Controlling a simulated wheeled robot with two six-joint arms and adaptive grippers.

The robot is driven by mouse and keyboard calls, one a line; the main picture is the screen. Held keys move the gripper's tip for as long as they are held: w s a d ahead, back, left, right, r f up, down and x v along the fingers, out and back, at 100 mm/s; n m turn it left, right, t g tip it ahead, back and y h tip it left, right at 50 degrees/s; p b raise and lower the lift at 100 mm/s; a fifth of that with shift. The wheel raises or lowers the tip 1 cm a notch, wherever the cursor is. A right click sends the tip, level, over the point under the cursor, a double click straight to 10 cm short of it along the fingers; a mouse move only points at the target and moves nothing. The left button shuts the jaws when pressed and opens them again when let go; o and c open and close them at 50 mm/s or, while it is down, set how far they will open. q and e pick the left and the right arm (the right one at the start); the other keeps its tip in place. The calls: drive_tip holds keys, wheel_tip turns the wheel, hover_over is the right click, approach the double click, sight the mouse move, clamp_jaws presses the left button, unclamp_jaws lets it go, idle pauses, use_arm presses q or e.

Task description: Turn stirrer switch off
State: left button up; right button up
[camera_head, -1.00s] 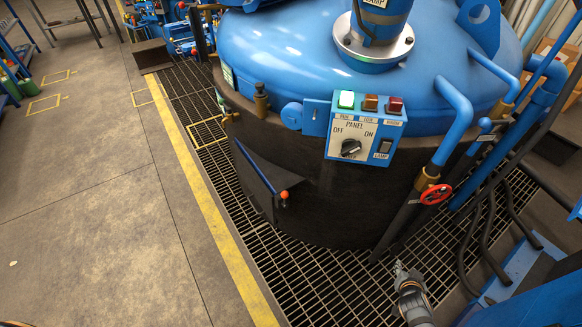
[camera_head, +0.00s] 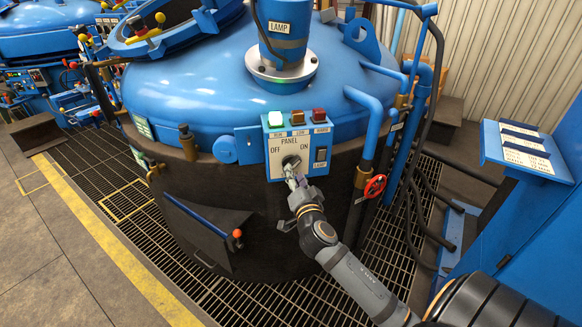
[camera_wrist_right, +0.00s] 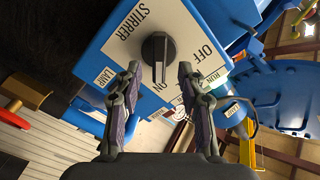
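The stirrer switch is a round black knob (camera_head: 291,162) on the white panel (camera_head: 275,150) of a blue box on the furnace's front. In the right wrist view the knob (camera_wrist_right: 158,50) sits by the word STIRRER, and its ridge runs down the picture on the side of the ON label. The OFF label is at the upper right. My right gripper (camera_head: 297,183) is just in front of the knob. In the right wrist view its fingertips (camera_wrist_right: 159,76) are apart, with the ridge's end between them and no clear contact. My left gripper is out of view.
A black LAMP switch (camera_head: 321,155) is beside the knob. A red valve wheel (camera_head: 375,186) and blue pipes stand to the right. Floor grating surrounds the furnace.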

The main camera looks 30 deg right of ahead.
drive_tip(key=x, duration=0.4)
drive_tip(key=shift+d, duration=0.1)
drive_tip(key=shift+c, duration=0.3)
clamp_jaws()
